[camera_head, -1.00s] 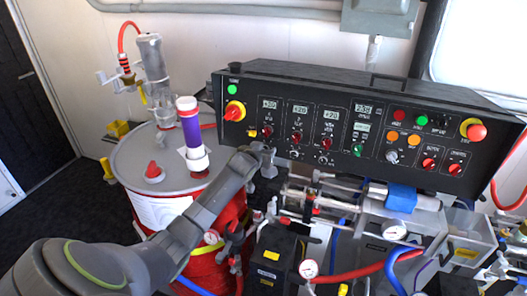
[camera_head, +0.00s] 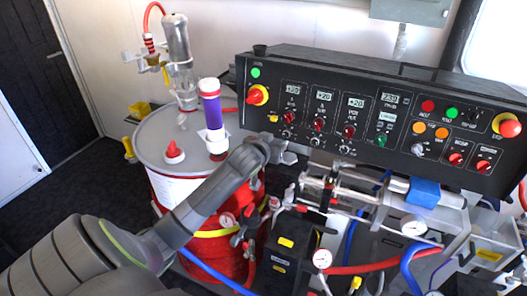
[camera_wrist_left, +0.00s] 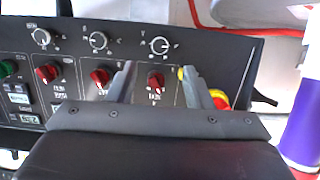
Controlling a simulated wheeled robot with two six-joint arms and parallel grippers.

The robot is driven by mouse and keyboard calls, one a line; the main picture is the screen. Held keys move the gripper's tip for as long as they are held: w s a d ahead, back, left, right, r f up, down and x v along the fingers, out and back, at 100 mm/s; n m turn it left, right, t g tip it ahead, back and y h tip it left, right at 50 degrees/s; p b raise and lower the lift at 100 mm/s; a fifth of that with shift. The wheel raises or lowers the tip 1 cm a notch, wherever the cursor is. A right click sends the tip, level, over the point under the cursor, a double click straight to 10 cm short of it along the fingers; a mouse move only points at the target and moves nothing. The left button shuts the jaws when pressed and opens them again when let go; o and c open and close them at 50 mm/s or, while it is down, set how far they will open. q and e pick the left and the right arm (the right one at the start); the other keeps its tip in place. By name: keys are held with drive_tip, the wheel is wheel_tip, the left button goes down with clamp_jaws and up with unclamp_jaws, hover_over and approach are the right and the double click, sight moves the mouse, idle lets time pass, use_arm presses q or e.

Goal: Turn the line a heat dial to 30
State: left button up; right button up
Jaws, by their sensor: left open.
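The black control panel (camera_head: 330,100) has a row of red dials under small displays. The leftmost red dial (camera_head: 289,117) seems to be the line a heat dial, but its label and number are too small to read. My left gripper (camera_head: 283,151) is in front of the panel's lower left part, a little below that dial. In the left wrist view the panel is upside down. There my open, empty left gripper (camera_wrist_left: 158,70) has one finger on each side of the red dial (camera_wrist_left: 155,79) in the picture. Contact cannot be told. My right gripper is not in view.
A red-and-yellow stop knob (camera_head: 258,95) sits left of the dial. Silver knobs (camera_head: 316,141) line the panel's lower edge. A red drum (camera_head: 185,143) with a purple-and-white cylinder (camera_head: 212,112) stands at left. Pipes and gauges (camera_head: 322,259) crowd the space below the panel.

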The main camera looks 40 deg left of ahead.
use_arm(q)
drive_tip(key=b+v, duration=0.1)
drive_tip(key=v, duration=0.7)
drive_tip(key=shift+f, duration=0.15)
idle(0.3)
